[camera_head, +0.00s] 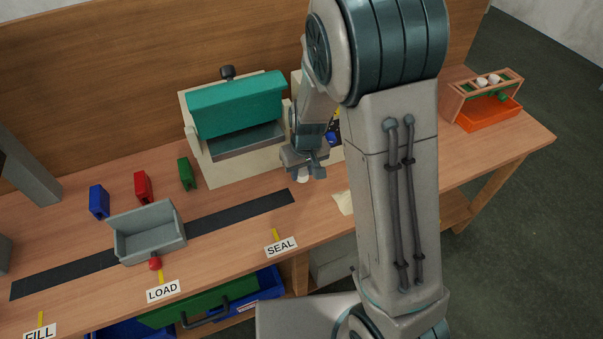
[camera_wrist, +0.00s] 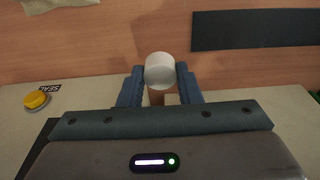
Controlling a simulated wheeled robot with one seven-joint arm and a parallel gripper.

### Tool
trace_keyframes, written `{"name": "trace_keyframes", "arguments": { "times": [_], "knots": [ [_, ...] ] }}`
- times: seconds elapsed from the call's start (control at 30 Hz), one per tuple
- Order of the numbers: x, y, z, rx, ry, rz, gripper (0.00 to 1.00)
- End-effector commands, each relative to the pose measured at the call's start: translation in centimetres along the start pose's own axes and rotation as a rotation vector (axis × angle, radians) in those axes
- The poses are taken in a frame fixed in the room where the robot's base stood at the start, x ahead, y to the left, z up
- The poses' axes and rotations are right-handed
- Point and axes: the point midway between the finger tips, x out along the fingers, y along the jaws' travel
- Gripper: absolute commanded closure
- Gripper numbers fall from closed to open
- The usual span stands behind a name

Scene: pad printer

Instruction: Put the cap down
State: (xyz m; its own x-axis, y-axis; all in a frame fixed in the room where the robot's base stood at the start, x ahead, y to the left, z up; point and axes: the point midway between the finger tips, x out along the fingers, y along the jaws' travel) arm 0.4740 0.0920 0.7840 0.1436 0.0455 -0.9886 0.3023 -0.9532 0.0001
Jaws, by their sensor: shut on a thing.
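A white round cap (camera_wrist: 160,69) sits between the two blue fingers of my gripper (camera_wrist: 160,84) in the wrist view. My gripper is shut on it. In the head view my gripper (camera_head: 303,172) hangs in front of the right end of the pad printer, over the wooden bench. A small pale piece of the cap (camera_head: 302,179) shows below the fingers there. The cap's underside is hidden, so I cannot tell whether it touches the bench.
The pad printer (camera_head: 235,105) with its teal cover stands at the back. A dark strip (camera_head: 225,214) runs along the bench (camera_head: 245,230). A grey tray (camera_head: 150,245) stands at the LOAD label (camera_head: 163,291). An orange bin (camera_head: 487,113) with a wooden rack is at the right end.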

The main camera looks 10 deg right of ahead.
Motion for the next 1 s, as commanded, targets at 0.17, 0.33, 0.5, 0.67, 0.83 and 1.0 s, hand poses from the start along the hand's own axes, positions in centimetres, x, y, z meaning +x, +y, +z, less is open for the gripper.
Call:
{"name": "trace_keyframes", "arguments": {
  "times": [0.17, 0.33, 0.5, 0.67, 0.83, 1.0],
  "knots": [
    [2.4, 0.0, -0.2, 0.001, -0.003, 0.000, 0.90],
    [2.5, 0.0, -0.4, -0.001, -0.001, 0.000, 0.90],
    [2.8, 0.0, -0.3, 0.000, -0.001, 0.000, 0.90],
    [2.9, 0.0, -0.3, 0.000, -0.001, 0.000, 0.47],
    [2.8, 0.0, -0.3, 0.000, -0.001, 0.000, 0.47],
    [2.6, 0.0, -0.4, 0.000, -0.001, 0.000, 0.47]
  ]
}}
